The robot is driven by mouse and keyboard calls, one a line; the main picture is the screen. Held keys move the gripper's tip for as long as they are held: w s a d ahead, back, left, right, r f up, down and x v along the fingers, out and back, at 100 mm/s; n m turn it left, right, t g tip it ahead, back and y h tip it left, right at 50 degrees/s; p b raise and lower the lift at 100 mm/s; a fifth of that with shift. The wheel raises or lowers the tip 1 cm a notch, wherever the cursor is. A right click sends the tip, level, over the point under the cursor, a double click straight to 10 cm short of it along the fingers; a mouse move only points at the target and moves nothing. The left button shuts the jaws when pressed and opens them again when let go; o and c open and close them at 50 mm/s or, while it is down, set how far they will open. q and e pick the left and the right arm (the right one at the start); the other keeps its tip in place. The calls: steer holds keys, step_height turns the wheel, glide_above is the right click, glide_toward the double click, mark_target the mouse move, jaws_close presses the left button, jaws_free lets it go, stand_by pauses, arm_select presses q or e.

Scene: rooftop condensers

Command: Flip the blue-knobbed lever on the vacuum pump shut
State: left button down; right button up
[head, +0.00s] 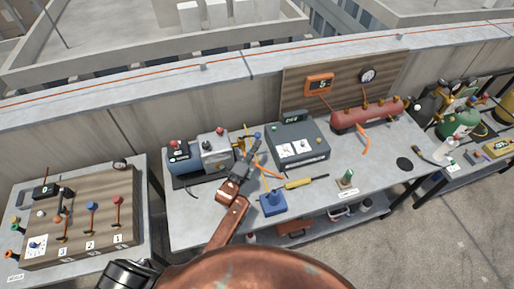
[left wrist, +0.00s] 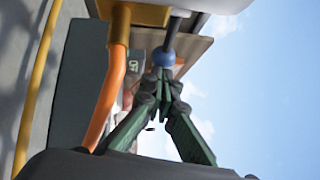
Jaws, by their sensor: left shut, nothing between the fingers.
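The vacuum pump (head: 203,155), blue and grey, stands on the middle table in the head view. A lever with a blue knob (head: 258,135) shows just beyond my left gripper (head: 250,150), at the pump's right side. In the left wrist view the round blue knob (left wrist: 163,59) sits on a dark stem right at the closed tips of my left gripper (left wrist: 161,77). The fingers are shut with nothing between them. The tips look against or very close to the knob; I cannot tell if they touch. My right gripper is not in view.
An orange hose (left wrist: 110,95) and a yellow hose (left wrist: 38,80) run beside the fingers. A dark grey case (head: 298,145) stands right of the gripper. A blue block (head: 272,203) and yellow tool (head: 306,182) lie in front. A valve board (head: 80,215) is at left.

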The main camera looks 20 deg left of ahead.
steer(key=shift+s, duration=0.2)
arm_select(q)
steer(key=shift+b+x, duration=0.5)
steer(key=shift+x, duration=0.4)
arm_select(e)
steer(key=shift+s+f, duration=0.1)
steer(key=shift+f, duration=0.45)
arm_select(q)
steer(key=shift+f, duration=0.1)
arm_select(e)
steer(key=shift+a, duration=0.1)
arm_select(q)
steer(key=s+d+f, duration=0.2)
steer(key=s, duration=1)
steer(key=shift+s, duration=0.4)
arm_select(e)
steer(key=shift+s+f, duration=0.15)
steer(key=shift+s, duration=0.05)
